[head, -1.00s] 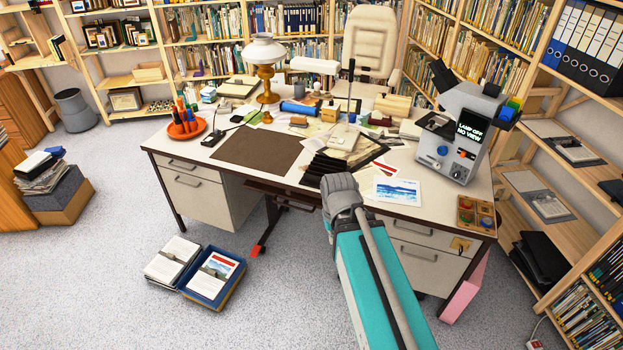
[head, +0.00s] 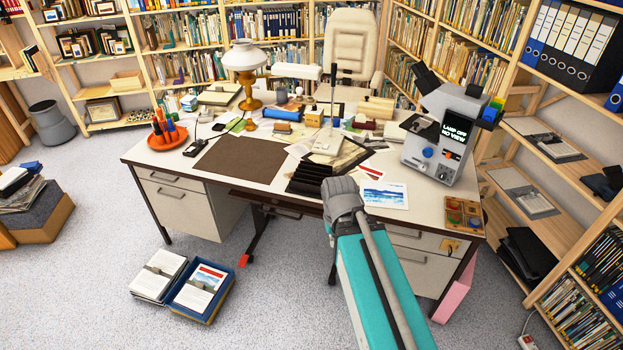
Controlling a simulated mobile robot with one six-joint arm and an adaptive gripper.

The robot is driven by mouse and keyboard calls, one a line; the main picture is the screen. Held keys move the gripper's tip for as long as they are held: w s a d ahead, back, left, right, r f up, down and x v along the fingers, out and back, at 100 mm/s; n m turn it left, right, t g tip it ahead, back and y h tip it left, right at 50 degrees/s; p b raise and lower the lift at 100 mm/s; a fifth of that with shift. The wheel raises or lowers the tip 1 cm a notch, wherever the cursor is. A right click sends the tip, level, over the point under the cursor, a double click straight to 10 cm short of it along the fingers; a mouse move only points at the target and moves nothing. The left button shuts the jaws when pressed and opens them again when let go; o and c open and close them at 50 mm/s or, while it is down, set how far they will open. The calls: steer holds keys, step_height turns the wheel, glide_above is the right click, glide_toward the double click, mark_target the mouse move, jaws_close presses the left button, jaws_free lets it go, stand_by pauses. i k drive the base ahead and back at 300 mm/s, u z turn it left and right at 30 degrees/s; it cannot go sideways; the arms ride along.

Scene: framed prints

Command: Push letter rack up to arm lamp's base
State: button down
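The letter rack seems to be the black, stepped, slatted piece (head: 309,178) near the front middle of the desk. The arm lamp has a white horizontal head (head: 295,72), a thin upright dark pole (head: 333,92) and a pale blocky base (head: 327,143). The base stands just behind the rack. Papers lie around them, and I cannot tell whether rack and base touch. My teal arm with its grey joint rises in front of the desk, its end just right of the rack.
The desk (head: 240,160) has a bare brown pad on the left. A brass lamp (head: 246,75) stands behind it. A grey device with a screen (head: 437,140) and a print (head: 384,195) are on the right. Document boxes (head: 200,290) lie on the floor at front left.

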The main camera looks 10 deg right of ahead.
mark_target(312, 178)
steer(key=i, duration=0.85)
steer(key=u, duration=0.05)
